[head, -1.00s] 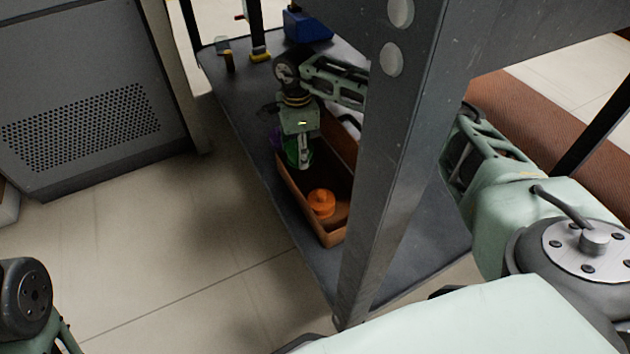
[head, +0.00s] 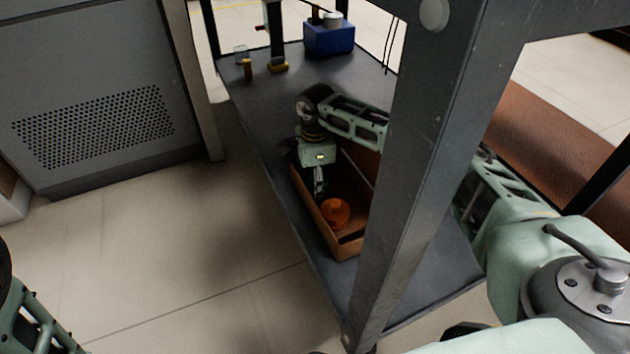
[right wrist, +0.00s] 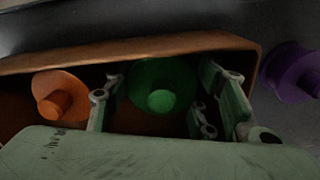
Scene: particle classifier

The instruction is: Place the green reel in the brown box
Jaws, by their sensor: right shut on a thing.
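The brown box (head: 314,222) stands on the lower shelf in the head view. Its wall (right wrist: 150,46) runs across the right wrist view. My right gripper (head: 320,182) points down into the box. In the right wrist view its fingers (right wrist: 165,98) are shut on the green reel (right wrist: 160,84), one on each side. The reel appears inside the box wall; whether it touches the floor of the box cannot be told. The green reel is not clearly visible in the head view. My left gripper is out of view.
An orange reel (head: 335,213) lies in the near end of the box, beside the fingers. A purple reel (right wrist: 292,72) is outside the box. A grey table leg (head: 425,150) stands in front of my right arm. A blue box (head: 328,40) is farther back.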

